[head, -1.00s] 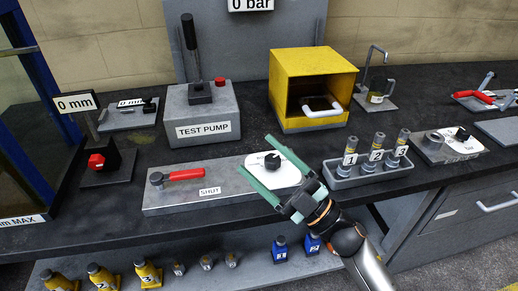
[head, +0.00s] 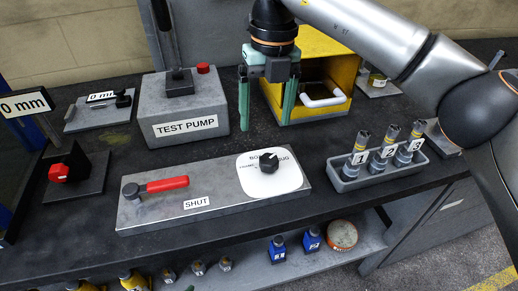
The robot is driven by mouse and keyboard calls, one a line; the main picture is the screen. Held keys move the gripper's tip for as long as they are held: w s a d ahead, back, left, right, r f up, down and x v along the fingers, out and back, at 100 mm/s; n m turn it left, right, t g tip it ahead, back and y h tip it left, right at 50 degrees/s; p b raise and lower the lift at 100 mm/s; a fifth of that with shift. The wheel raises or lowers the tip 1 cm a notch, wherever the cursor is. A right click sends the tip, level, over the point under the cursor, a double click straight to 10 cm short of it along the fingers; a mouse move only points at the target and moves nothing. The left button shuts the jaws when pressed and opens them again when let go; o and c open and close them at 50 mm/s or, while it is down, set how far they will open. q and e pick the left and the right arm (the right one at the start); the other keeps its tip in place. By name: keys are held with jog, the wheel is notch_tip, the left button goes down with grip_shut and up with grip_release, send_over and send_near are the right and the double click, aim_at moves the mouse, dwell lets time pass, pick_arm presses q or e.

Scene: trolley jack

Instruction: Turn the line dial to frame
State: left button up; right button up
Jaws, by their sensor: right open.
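The line dial is a black knob (head: 268,162) on a white round plate (head: 285,181) with small lettering that I can only partly read. The plate sits at the right end of a grey panel (head: 225,205) on the bench. The knob's pointer direction is hard to tell. My right gripper (head: 264,117) hangs with its green fingers pointing down, above and behind the dial, in front of the yellow box. Its fingers are apart, with nothing between them, and it does not touch the knob. My left gripper is not in view.
A red-handled lever (head: 167,185) lies on the same panel beside a SHUT label (head: 197,202). The test pump (head: 185,115) and yellow box (head: 310,70) stand behind. A grey rack (head: 377,174) with three numbered cylinders stands to the right. The bench's front edge is close.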

aim_at(270, 161)
jog(key=shift+h, duration=0.3)
jog(key=f, duration=0.7)
jog(key=d+f, duration=0.1)
jog(key=f, duration=0.3)
jog(key=shift+w+f, duration=0.25)
jog(key=shift+w, duration=0.05)
grip_shut()
